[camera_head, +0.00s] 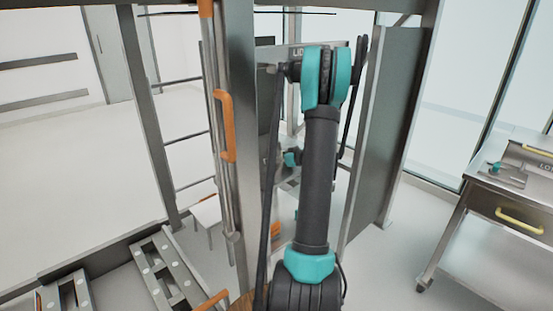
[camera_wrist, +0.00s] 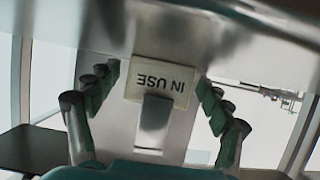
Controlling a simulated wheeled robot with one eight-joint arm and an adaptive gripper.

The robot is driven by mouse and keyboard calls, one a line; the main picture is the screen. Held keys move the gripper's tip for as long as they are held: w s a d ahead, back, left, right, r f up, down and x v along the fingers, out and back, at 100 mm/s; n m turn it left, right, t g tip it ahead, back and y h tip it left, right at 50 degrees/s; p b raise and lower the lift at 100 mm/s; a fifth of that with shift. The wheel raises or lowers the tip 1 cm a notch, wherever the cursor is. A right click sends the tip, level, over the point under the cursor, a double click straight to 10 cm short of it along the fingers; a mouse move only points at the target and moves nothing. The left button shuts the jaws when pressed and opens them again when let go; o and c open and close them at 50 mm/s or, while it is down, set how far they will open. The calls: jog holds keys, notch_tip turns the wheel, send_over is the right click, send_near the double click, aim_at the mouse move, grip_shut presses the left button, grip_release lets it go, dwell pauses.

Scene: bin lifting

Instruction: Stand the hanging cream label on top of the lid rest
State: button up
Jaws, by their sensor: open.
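A cream label (camera_wrist: 174,68) reading "IN USE" shows upside down in the wrist view, in front of a pale grey surface. A grey tab (camera_wrist: 155,112) overlaps its lower edge. My gripper (camera_wrist: 157,80) is open, with one dark finger on each side of the label and a visible gap on both sides. In the head view my arm covers the middle, so I cannot make out the label or my fingers there. A grey panel (camera_head: 308,46) with partly covered lettering starting "LI" stands behind my arm. I cannot tell which part is the lid rest.
A metal post with an orange handle (camera_head: 226,126) stands close left of my arm. A tall grey panel (camera_head: 385,125) stands close on the right. A metal table (camera_head: 475,180) with a yellow-handled drawer (camera_head: 520,219) is at the far right. Open floor lies between.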

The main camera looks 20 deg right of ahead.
jog(key=shift+r, duration=0.1)
jog(key=v, duration=1.2)
jog(key=shift+a, duration=0.1)
